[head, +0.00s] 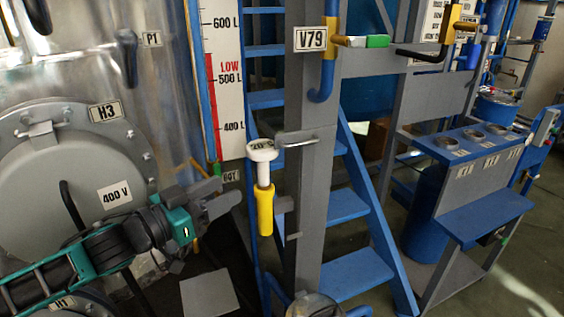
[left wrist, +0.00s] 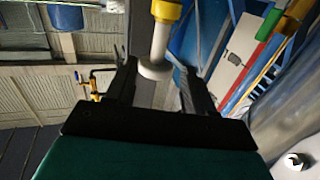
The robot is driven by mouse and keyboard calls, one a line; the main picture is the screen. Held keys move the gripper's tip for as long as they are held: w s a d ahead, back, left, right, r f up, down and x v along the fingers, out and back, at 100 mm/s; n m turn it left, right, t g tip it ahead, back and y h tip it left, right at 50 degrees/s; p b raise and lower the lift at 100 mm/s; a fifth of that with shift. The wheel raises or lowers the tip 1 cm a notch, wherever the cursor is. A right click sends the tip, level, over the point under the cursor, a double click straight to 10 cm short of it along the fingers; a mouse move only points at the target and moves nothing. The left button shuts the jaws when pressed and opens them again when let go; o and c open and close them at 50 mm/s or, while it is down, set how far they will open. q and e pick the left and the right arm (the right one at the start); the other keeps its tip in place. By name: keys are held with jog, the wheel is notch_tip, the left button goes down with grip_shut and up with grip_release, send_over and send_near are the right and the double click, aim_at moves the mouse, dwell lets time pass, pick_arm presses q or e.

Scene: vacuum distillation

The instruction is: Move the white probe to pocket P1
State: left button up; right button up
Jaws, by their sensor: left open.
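The white probe (head: 262,151) has a round white head with a small dial or label and a white stem. It stands upright in a yellow sleeve (head: 265,212) at the grey post. My left gripper (head: 222,197) is open and empty, left of the probe and apart from it. In the left wrist view the probe's white stem (left wrist: 159,42) appears upside down between and beyond the fingers (left wrist: 156,78). The P1 label (head: 152,40) is on the metal vessel at upper left, next to a dark fitting (head: 128,55) that may be the pocket. My right gripper is not visible.
A level scale (head: 222,70) stands behind the gripper, beside the vessel. Blue stairs (head: 345,207) rise behind the grey post (head: 312,190). A round vessel cover (head: 60,180) is at left. A rack with several holes (head: 470,143) stands at right.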

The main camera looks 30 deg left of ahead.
aim_at(259, 172)
pick_arm(q)
jog(key=b+x, duration=0.4)
jog(key=x, duration=0.1)
jog(key=shift+w+d, duration=0.1)
jog(key=shift+w, duration=0.1)
jog(key=shift+w+d, duration=0.15)
jog(key=shift+w, duration=0.25)
jog(key=shift+w+d+r, duration=0.1)
jog(key=shift+w+r, duration=0.1)
jog(key=shift+w, duration=0.2)
jog(key=shift+w+d+p, duration=0.2)
jog(key=shift+w+p, duration=0.15)
jog(key=shift+w, duration=0.3)
jog(key=shift+w+d+f, duration=0.15)
jog(key=shift+w+f, duration=0.05)
jog(key=shift+w, duration=0.25)
jog(key=shift+c, duration=0.4)
grip_shut()
